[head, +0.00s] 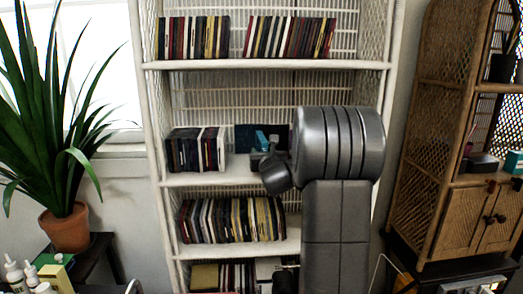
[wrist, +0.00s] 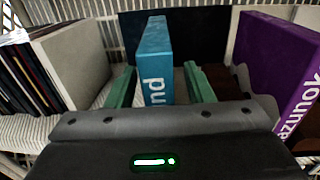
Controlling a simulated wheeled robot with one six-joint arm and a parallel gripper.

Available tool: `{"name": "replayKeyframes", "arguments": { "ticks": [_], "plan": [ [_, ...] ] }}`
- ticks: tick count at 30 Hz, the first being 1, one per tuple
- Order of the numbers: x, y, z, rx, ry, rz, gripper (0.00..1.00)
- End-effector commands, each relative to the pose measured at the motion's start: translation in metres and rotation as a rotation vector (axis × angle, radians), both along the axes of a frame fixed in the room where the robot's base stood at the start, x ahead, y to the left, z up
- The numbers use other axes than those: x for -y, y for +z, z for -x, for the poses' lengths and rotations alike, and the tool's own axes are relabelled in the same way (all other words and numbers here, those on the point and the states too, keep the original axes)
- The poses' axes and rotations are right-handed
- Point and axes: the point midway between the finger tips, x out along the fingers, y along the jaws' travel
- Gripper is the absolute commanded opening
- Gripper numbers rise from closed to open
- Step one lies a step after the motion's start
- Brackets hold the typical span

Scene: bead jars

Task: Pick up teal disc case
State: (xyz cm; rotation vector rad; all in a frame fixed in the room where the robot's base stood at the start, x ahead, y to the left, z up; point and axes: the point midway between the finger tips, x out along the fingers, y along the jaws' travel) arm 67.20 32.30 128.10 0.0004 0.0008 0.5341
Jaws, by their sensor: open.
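The teal disc case (wrist: 155,62) stands upright on a white wicker shelf in the wrist view, slightly tilted, with white letters on its spine. In the head view it shows as a small blue-teal shape (head: 262,141) on the middle shelf, partly hidden by my arm. My gripper (wrist: 160,80) is open, with one green finger on each side of the case. A gap shows between each finger and the case, so it is not gripped. In the head view my gripper (head: 264,155) is mostly hidden behind my wrist.
A purple case (wrist: 278,75) stands right of my gripper. A pale case (wrist: 75,62) ends a row of cases on the left. A dark panel (wrist: 200,35) stands behind the teal case. The white shelf unit (head: 230,180) holds more rows above and below.

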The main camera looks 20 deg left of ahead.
Motion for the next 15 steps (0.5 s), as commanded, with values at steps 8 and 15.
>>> {"name": "replayKeyframes", "arguments": {
  "ticks": [8, 15],
  "plan": [
    [-0.0027, -0.0002, -0.0042, 0.001, 0.000, -0.001, 0.47],
    [-0.0026, -0.0004, -0.0040, 0.001, 0.000, 0.001, 0.10]
  ]
}}
